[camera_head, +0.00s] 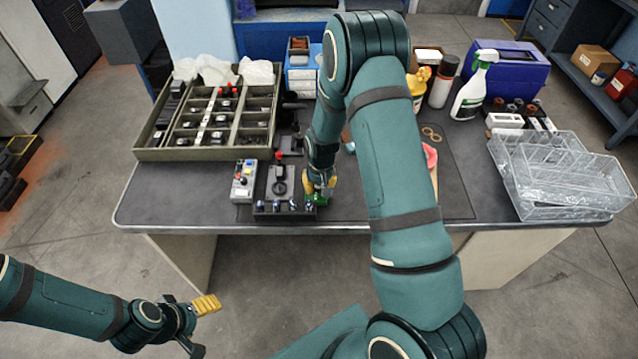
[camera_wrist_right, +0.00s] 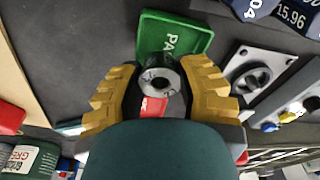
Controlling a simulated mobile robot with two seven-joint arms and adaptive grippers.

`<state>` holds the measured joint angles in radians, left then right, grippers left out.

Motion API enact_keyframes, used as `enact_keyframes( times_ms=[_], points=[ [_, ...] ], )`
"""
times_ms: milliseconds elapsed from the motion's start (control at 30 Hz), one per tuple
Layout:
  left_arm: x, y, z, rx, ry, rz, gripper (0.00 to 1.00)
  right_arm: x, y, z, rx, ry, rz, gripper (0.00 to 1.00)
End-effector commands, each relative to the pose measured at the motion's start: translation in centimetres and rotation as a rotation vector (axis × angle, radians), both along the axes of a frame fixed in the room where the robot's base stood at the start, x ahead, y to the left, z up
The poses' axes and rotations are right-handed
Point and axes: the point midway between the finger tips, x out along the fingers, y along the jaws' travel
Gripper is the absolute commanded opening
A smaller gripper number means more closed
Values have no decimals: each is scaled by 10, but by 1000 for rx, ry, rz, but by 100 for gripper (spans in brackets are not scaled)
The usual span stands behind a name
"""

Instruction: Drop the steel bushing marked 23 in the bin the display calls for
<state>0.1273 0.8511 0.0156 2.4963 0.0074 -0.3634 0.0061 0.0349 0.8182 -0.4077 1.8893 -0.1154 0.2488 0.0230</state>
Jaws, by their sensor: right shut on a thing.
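My right gripper (camera_head: 319,186) is low over the front part of the bench, beside the dark fixture. In the right wrist view its yellow fingers (camera_wrist_right: 160,90) are shut on a grey steel bushing (camera_wrist_right: 160,80), whose round bored end faces the camera. I cannot read a 23 on it. A green bin or tray (camera_wrist_right: 172,36) with white letters, partly covered, lies just beyond the bushing; green also shows under the gripper in the head view (camera_head: 320,200). A red patch shows behind the bushing. My left gripper (camera_head: 200,325) is open and empty, in front of the bench. I can make out no display text.
Left of my right gripper are the dark fixture (camera_head: 281,185) and a button box (camera_head: 243,180). Dark blue numbered pieces (camera_wrist_right: 290,14) lie near the green bin. A compartment tray (camera_head: 160,153) stands at left. Bottles (camera_head: 473,88) and clear trays (camera_head: 550,175) are at right.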

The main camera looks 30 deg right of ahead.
Motion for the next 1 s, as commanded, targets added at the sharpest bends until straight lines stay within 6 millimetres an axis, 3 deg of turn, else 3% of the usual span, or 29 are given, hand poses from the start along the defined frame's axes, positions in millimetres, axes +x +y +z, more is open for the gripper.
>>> enact_keyframes(
  times_ms=[567,600,667,1000],
  points=[
    [0,0,-5,0,0,0,70,0,0,-6,0,0,0,0],
    [0,0,-5,0,0,0,70,0,0,-6,0,0,0,50],
    [0,0,-5,0,0,0,70,0,0,-6,0,0,0,67],
    [0,0,-5,0,0,0,70,0,0,-4,0,0,0,67]
  ],
)
